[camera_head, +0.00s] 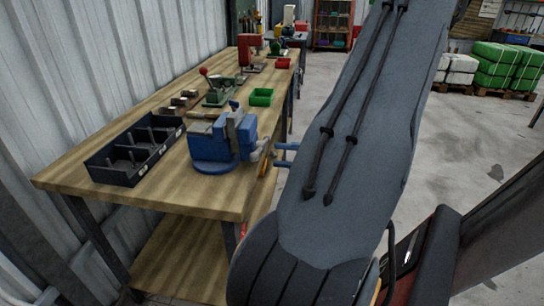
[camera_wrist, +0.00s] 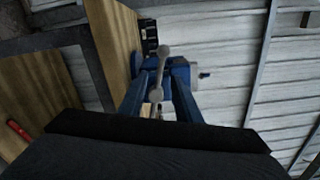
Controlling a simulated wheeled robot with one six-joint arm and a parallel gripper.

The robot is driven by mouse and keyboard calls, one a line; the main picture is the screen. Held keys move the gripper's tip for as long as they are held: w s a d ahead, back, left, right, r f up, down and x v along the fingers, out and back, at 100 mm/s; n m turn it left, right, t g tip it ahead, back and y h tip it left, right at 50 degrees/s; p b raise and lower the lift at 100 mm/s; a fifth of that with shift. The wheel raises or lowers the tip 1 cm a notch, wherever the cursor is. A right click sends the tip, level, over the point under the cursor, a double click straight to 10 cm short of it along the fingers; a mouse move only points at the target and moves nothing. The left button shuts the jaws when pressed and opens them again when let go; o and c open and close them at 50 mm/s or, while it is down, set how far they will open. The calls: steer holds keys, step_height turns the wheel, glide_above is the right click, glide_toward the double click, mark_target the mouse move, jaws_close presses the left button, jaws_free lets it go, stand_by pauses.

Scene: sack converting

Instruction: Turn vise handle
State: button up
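The blue vise (camera_head: 212,145) is mounted at the front edge of the wooden workbench (camera_head: 190,185). Its metal handle (camera_wrist: 162,72), a bar with ball ends, shows in the wrist view in front of the vise. My gripper (camera_head: 277,155) reaches the vise's screw side from the right with two blue fingers apart. In the wrist view, the gripper (camera_wrist: 160,76) is open, with the handle between or just beyond its fingers. I cannot tell whether either finger touches the handle. My arm hides part of the scene right of the vise.
A black divided tray (camera_head: 106,168) lies left of the vise. A green bin (camera_head: 261,97), a green tool (camera_head: 218,92) and a red press (camera_head: 249,48) stand farther back. Clear concrete floor (camera_head: 450,150) lies right; wrapped green bales (camera_head: 497,65) sit on pallets behind.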

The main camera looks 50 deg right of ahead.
steer(key=shift+v, duration=1.5)
